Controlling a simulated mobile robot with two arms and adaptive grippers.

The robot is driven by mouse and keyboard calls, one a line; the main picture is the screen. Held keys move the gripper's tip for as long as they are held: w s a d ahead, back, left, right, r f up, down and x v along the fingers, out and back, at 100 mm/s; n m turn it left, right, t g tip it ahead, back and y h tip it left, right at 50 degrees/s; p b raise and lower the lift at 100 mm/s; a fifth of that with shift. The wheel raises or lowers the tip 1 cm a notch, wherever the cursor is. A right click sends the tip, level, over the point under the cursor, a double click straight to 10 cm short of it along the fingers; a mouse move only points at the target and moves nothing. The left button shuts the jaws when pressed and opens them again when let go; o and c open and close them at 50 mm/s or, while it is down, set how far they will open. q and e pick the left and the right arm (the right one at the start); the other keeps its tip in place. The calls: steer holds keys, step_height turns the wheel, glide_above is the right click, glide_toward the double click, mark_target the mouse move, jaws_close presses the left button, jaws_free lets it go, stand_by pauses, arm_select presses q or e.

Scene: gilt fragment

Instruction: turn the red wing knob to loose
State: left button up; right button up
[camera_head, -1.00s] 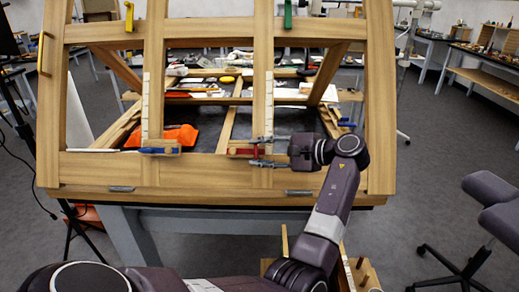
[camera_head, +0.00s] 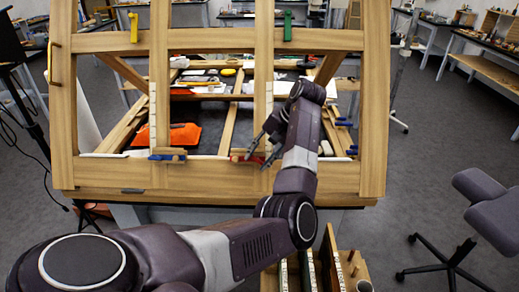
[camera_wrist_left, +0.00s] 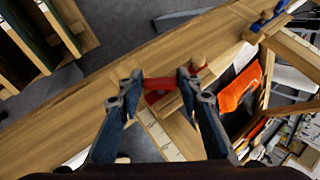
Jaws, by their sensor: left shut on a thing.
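The red wing knob (camera_head: 241,156) sits on the lower rail of an upright wooden frame (camera_head: 110,178), at the foot of the right inner post. My left gripper (camera_head: 257,152) reaches down to it from the upper right and partly covers it. The fingers stand apart by the knob's width. The knob's far side is hidden. My right gripper is not in view.
A blue clamp (camera_head: 167,155) sits left on the same rail. An orange cloth (camera_head: 182,136) lies behind the frame. Yellow (camera_head: 133,27) and green (camera_head: 287,26) clamps are on the top rail. A wooden rack (camera_head: 352,265) stands in front; a grey stool (camera_head: 490,195) is at right.

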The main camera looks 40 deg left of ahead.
arm_select(q)
steer(key=n+h+p, duration=0.1)
steer(key=p, duration=0.1)
steer(key=n+t+h+p, duration=0.1)
steer(key=shift+s+a+r+h+p, duration=0.15)
steer(key=shift+r+h+p, duration=0.05)
steer(key=shift+h+p, duration=0.15)
steer(key=shift+s+f+n+t+h+p, duration=0.1)
steer(key=shift+f+n+t+h+p, duration=0.05)
steer(key=shift+n+t+h+p, duration=0.75)
steer(key=shift+f+p, duration=0.1)
steer(key=shift+p, duration=0.35)
steer(key=shift+h, duration=0.25)
steer(key=o, duration=1.2)
steer(key=shift+c, duration=0.2)
steer(key=shift+a, duration=0.1)
